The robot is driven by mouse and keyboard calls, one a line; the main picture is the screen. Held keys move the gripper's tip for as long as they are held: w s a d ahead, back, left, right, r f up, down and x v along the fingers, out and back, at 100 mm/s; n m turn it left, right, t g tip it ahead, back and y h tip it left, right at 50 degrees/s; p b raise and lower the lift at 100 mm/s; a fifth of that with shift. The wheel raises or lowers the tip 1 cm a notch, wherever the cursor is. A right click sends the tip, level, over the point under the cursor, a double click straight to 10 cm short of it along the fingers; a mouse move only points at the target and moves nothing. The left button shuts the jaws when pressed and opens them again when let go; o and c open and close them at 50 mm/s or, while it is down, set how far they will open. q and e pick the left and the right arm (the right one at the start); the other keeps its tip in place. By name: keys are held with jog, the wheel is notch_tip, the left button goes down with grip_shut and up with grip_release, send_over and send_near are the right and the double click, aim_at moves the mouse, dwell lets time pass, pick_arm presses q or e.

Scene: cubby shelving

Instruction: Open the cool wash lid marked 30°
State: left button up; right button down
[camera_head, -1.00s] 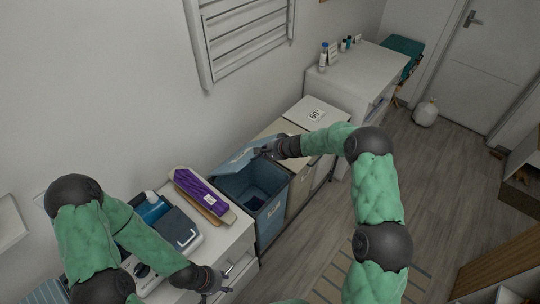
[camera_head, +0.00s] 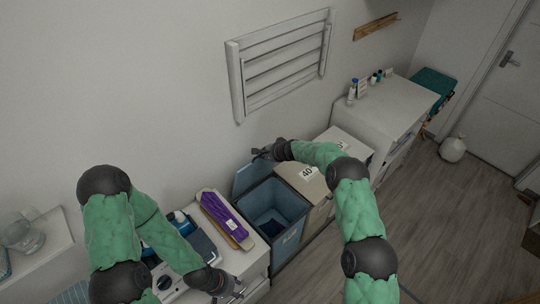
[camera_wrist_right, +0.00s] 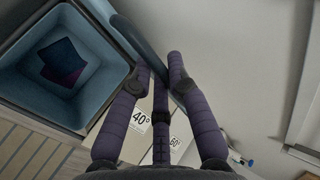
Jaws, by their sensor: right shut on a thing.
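The blue bin (camera_head: 298,208) stands in the row with its lid (camera_head: 251,178) raised toward the wall; the mark on its front is too small to read. My right gripper (camera_head: 266,153) is at the upper edge of the lid. In the right wrist view the lid (camera_wrist_right: 138,40) runs between the fingers of my right gripper (camera_wrist_right: 159,68), shut on it. The open bin (camera_wrist_right: 98,98) shows a dark cloth (camera_wrist_right: 62,60) inside. My left gripper (camera_head: 236,288) is low over the front of the white cabinet, away from the bin; its fingers are too small to judge.
A beige bin lid marked 40° (camera_head: 308,172) is shut beside the blue bin, with a 60° lid (camera_wrist_right: 174,142) beyond. A purple item in a tray (camera_head: 224,217) lies on the cabinet at left. A drying rack (camera_head: 282,60) hangs on the wall above.

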jog(key=shift+w+a+r+p, duration=0.25)
jog(key=shift+w+a+p, duration=0.75)
jog(key=shift+p, duration=0.15)
jog(key=shift+f, duration=0.1)
jog(key=c, duration=1.2)
grip_release()
jog(key=shift+s, duration=0.1)
jog(key=shift+f, duration=0.1)
